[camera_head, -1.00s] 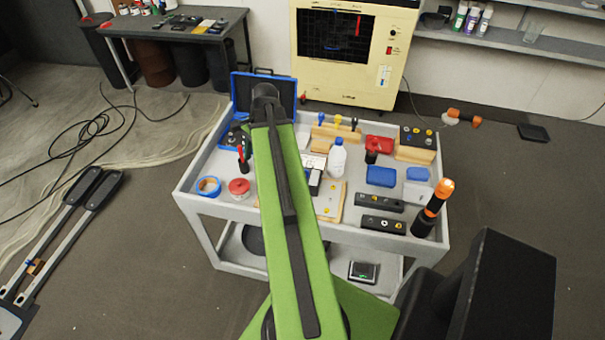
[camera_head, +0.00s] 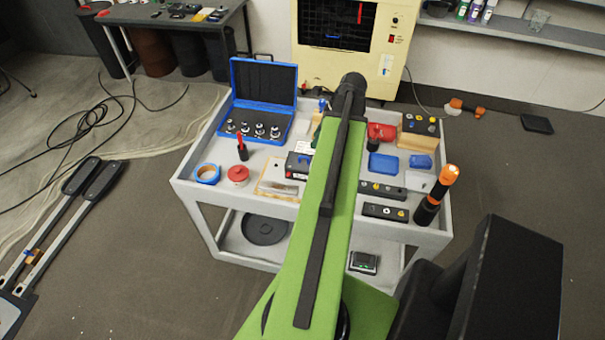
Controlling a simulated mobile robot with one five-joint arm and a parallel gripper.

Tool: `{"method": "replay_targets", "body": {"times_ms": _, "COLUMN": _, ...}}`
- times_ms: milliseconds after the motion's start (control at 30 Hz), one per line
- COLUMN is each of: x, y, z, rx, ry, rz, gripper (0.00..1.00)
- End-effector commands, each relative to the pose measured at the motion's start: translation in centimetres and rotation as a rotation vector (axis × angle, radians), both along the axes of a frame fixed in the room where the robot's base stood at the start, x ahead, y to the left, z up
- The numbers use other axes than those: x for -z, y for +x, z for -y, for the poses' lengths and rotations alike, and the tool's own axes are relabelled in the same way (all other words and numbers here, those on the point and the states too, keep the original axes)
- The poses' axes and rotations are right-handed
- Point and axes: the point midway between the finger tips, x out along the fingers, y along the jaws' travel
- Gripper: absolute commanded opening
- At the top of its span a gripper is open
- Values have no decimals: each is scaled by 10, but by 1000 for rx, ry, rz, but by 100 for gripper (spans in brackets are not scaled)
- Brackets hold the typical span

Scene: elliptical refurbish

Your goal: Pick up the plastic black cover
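A round black disc-like cover (camera_head: 264,230) lies flat on the lower shelf of the grey cart, towards the left. My green arm (camera_head: 325,200) reaches away over the middle of the cart, to the right of the cover. The arm's far end (camera_head: 352,86) is a dark joint above the cart's back edge. My gripper is not in view, so I cannot tell what it holds.
The grey cart (camera_head: 185,188) carries an open blue socket case (camera_head: 262,82), tape, an orange-topped black flashlight (camera_head: 437,193) and several boxes. A small device (camera_head: 363,262) sits on its lower shelf. Cables lie on the floor at left. Another flat black object (camera_head: 537,124) lies at right.

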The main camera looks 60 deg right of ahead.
Motion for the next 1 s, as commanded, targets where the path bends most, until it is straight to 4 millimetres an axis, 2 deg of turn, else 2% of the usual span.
{"method": "replay_targets", "body": {"times_ms": 33, "x": 23, "y": 4, "z": -1, "rx": -1, "ry": 0, "rz": 0, "gripper": 36}}
{"method": "replay_targets", "body": {"times_ms": 200, "x": 51, "y": 17, "z": -4, "rx": -1, "ry": 0, "rz": 0, "gripper": 36}}
{"method": "replay_targets", "body": {"times_ms": 467, "x": 55, "y": 21, "z": -6, "rx": 0, "ry": -1, "rz": 0, "gripper": 36}}
{"method": "replay_targets", "body": {"times_ms": 767, "x": 102, "y": 33, "z": -11, "rx": 0, "ry": -1, "rz": 0, "gripper": 36}}
{"method": "replay_targets", "body": {"times_ms": 1000, "x": 99, "y": 35, "z": -11, "rx": 1, "ry": -1, "rz": 0, "gripper": 36}}
